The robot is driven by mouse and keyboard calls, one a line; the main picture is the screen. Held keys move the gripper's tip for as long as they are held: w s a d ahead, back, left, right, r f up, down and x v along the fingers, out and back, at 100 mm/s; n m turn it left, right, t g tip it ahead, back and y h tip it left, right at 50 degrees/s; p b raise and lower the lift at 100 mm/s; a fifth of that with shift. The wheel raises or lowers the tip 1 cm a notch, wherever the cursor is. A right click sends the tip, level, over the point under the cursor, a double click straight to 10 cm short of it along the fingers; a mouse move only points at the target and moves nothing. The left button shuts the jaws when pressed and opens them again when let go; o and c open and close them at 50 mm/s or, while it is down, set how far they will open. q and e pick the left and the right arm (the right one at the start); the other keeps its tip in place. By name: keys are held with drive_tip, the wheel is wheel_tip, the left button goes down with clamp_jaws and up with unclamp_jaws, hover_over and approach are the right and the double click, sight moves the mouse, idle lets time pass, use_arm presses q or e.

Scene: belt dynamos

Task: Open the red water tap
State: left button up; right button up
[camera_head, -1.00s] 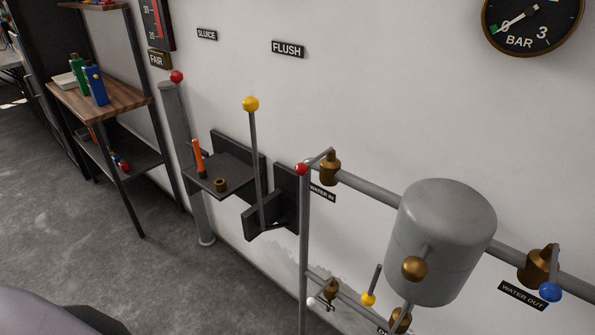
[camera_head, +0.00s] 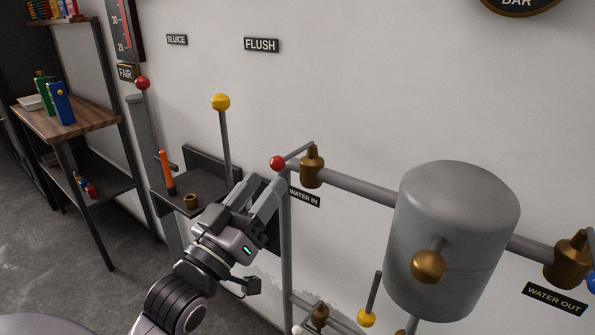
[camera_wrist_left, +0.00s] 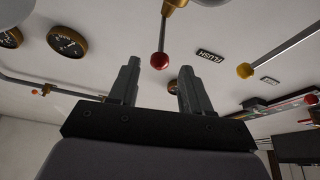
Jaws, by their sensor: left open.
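The red water tap is a lever with a red ball knob (camera_head: 277,163) on a brass valve (camera_head: 312,167), above the "WATER IN" label. Its lever slopes down from the valve's top to the knob at left. My left gripper (camera_head: 264,182) is open and empty just below and left of the knob, fingers pointing up toward it. In the left wrist view the red knob (camera_wrist_left: 159,61) hangs in line with the gap between the two fingertips (camera_wrist_left: 158,70), apparently a little beyond them. I see no contact. My right gripper is not in view.
A grey tank (camera_head: 455,240) stands right of the tap on the pipe. A yellow-knobbed lever (camera_head: 221,102) rises close left of it, beside a dark wall bracket shelf (camera_head: 205,188). Another red-knobbed lever (camera_head: 142,83) is further left. A wooden shelf unit (camera_head: 88,115) stands at the left.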

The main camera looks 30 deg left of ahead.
sight(283, 158)
use_arm(q)
drive_tip(key=shift+p+x, duration=0.55)
drive_tip(key=shift+x, duration=2.85)
clamp_jaws()
